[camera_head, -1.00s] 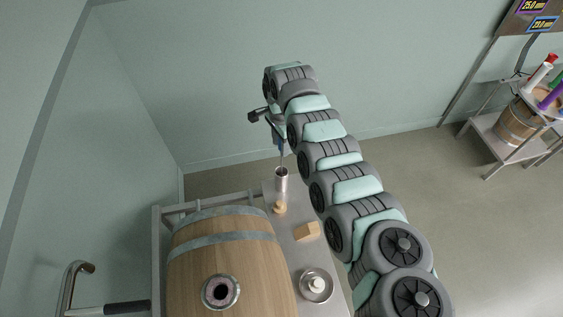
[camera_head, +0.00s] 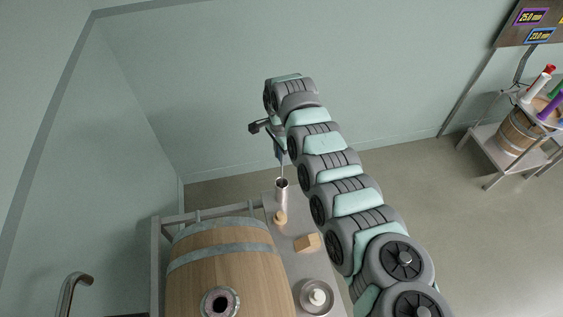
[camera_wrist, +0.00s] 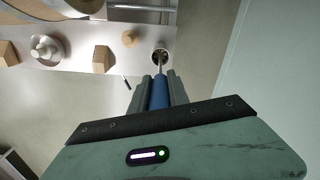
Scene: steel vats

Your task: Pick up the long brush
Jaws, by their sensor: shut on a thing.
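The long brush has a blue handle (camera_wrist: 159,92) and a thin shaft. My gripper (camera_wrist: 159,80) is shut on the blue handle, with a grey finger on each side. In the head view my gripper (camera_head: 279,150) is above the steel cup (camera_head: 281,193), and the brush's thin shaft (camera_head: 282,170) runs down to the cup's mouth. In the wrist view the shaft points into the round opening of the cup (camera_wrist: 160,55). The brush's lower end is hidden in the cup.
The cup stands on a narrow steel table (camera_head: 292,228) with a small wooden piece (camera_head: 280,217), a wooden block (camera_head: 307,243) and a white piece on a round dish (camera_head: 317,296). A large barrel (camera_head: 225,262) is beside it. A shelf with a cask (camera_head: 520,132) stands far right.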

